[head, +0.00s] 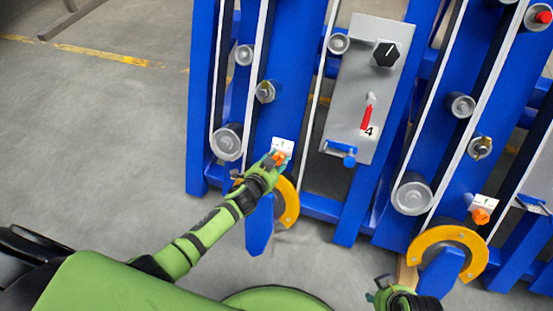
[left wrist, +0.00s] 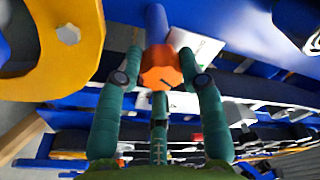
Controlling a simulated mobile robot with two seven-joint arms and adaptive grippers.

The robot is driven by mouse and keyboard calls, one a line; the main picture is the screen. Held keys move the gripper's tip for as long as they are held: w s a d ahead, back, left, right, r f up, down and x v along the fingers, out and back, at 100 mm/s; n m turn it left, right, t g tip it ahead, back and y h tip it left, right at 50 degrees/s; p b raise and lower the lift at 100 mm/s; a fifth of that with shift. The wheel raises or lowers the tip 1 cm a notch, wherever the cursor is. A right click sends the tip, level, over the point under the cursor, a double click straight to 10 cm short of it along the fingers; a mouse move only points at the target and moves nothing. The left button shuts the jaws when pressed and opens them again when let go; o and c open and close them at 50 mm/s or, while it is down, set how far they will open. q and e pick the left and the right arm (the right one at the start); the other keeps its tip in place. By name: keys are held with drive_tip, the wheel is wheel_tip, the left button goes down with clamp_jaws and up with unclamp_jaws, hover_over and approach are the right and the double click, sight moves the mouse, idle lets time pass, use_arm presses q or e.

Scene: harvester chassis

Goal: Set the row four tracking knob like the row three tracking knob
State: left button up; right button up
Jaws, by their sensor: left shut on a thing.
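My left gripper (head: 275,162) is shut on an orange tracking knob (head: 281,156) below a small white label plate (head: 283,146) on the left blue row unit. In the left wrist view the orange knob (left wrist: 161,68) sits between the two fingers of the left gripper (left wrist: 160,82), with a short dark line on its face. A second orange knob (head: 481,215) is free on the right row unit, under its own white plate (head: 484,203). The pointer directions are too small to read in the head view. My right gripper (head: 388,292) is at the bottom edge, away from both knobs; its jaw state is unclear.
A grey panel (head: 368,85) marked 4 stands between the units, with a black dial (head: 386,54), a red lever (head: 366,118) and a blue handle (head: 341,149). Yellow ring guards (head: 288,204) and blue tips stick out below the knobs. Open concrete floor (head: 110,130) lies left.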

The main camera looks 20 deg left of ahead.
use_arm(q)
drive_tip(key=shift+w+d+r, duration=0.15)
drive_tip(key=shift+w+r, duration=0.1)
drive_tip(key=shift+r, duration=0.15)
drive_tip(key=o, duration=1.1)
drive_tip(key=shift+f, duration=0.1)
drive_tip(key=shift+s+f, duration=0.1)
drive_tip(key=shift+s, duration=0.1)
drive_tip(key=shift+s, duration=0.2)
drive_tip(key=v, duration=1.1)
drive_tip(key=shift+s, duration=0.15)
